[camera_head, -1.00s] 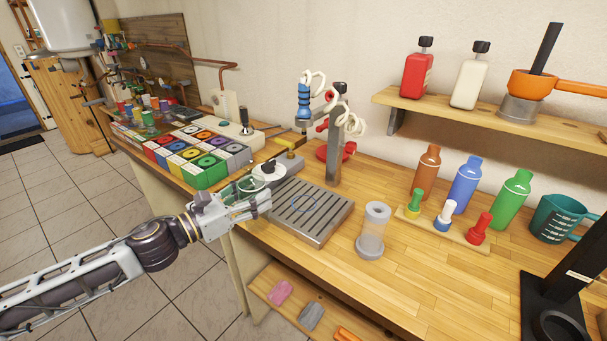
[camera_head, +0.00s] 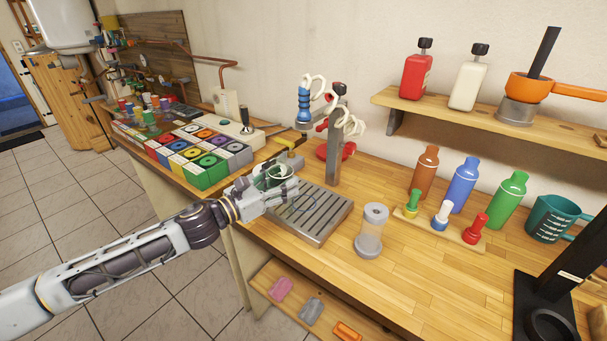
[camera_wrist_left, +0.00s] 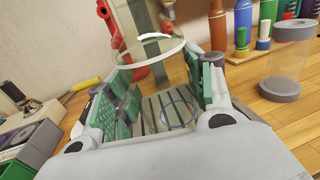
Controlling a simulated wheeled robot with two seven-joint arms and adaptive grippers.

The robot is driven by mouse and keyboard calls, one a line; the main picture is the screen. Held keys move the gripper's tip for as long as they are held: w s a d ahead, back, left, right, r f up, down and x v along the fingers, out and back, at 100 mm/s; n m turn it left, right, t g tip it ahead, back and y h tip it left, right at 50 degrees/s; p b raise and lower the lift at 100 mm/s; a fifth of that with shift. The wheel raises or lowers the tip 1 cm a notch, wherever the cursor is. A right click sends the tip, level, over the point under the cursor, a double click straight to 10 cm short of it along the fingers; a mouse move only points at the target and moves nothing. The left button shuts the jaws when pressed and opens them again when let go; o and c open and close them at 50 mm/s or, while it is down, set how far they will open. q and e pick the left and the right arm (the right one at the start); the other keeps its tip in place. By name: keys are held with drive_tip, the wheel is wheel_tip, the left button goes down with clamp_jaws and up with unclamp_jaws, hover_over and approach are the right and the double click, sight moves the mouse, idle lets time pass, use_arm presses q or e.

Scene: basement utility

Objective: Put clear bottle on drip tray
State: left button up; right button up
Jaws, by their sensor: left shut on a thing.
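My left gripper (camera_head: 283,190) is shut on a clear bottle (camera_head: 277,172), which is see-through and hard to make out. The bottle's round rim (camera_wrist_left: 150,52) shows between the two green-padded fingers in the left wrist view. The gripper is at the left end of the drip tray (camera_head: 322,222), a grey metal tray with dark slots. My right gripper is not in view.
A clear container with a grey base (camera_head: 370,232) stands right of the tray. A post with coiled white hose (camera_head: 335,145) rises behind it. Colored bottles (camera_head: 464,185) and a small rack (camera_head: 440,225) stand farther right. Colored boxes (camera_head: 205,160) are at left.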

use_arm(q)
drive_tip(key=x, duration=0.2)
drive_tip(key=shift+w+d+r, duration=0.1)
drive_tip(key=shift+w+d, duration=0.1)
drive_tip(key=shift+d, duration=0.05)
drive_tip(key=shift+w+d, duration=0.4)
drive_tip(key=shift+w, duration=0.05)
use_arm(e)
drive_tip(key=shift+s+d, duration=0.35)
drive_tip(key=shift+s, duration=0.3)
use_arm(q)
drive_tip(key=shift+d, duration=0.1)
drive_tip(key=w+d, duration=0.1)
drive_tip(key=w+d+f, duration=0.1)
drive_tip(key=shift+w+d+f, duration=0.3)
drive_tip(key=shift+d, duration=0.1)
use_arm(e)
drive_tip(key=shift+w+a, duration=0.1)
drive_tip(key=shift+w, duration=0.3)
use_arm(q)
drive_tip(key=shift+f, duration=0.1)
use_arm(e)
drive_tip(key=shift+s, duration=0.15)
